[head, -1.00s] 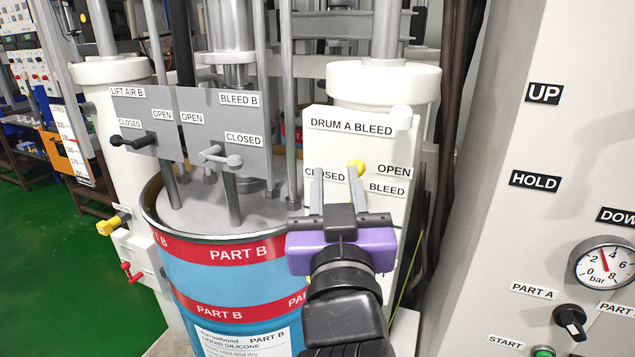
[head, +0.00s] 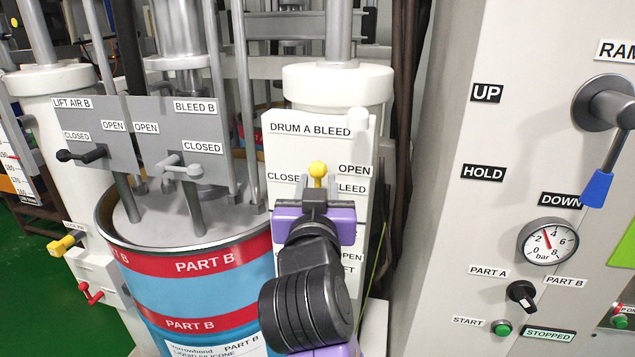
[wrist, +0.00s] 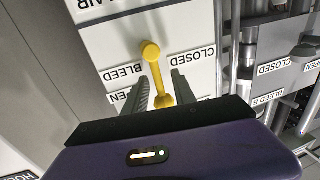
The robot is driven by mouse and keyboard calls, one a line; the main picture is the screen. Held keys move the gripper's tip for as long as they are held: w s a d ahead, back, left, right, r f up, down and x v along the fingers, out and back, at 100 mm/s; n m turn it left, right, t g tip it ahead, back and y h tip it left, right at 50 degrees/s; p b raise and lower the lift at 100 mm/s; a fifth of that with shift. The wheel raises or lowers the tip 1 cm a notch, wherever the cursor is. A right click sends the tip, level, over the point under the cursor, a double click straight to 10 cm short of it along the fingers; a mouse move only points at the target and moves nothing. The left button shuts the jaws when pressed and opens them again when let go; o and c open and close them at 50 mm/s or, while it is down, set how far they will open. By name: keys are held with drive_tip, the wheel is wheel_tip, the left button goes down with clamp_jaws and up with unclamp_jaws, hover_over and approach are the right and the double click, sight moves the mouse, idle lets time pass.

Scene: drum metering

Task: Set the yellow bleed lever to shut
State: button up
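The yellow bleed lever (head: 317,170) is on the white DRUM A BLEED panel (head: 284,150), between the CLOSED label on the left and the OPEN and BLEED labels on the right. In the wrist view the lever (wrist: 156,72) shows as a yellow bar with rounded ends, and the labels are upside down. My gripper (head: 315,186) is right in front of the lever. In the wrist view its fingers (wrist: 160,80) are open, one on each side of the bar, with gaps visible. The gripper body hides the lower part of the lever in the head view.
A blue and red PART B drum (head: 200,280) stands left of my arm. A grey panel with BLEED B (head: 182,135) and a grey handle (head: 180,166) is above it. A control cabinet with a pressure gauge (head: 548,242) and a blue-tipped lever (head: 597,187) stands right.

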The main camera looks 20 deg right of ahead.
drive_tip(key=shift+w, duration=0.15)
clamp_jaws()
idle(1.4)
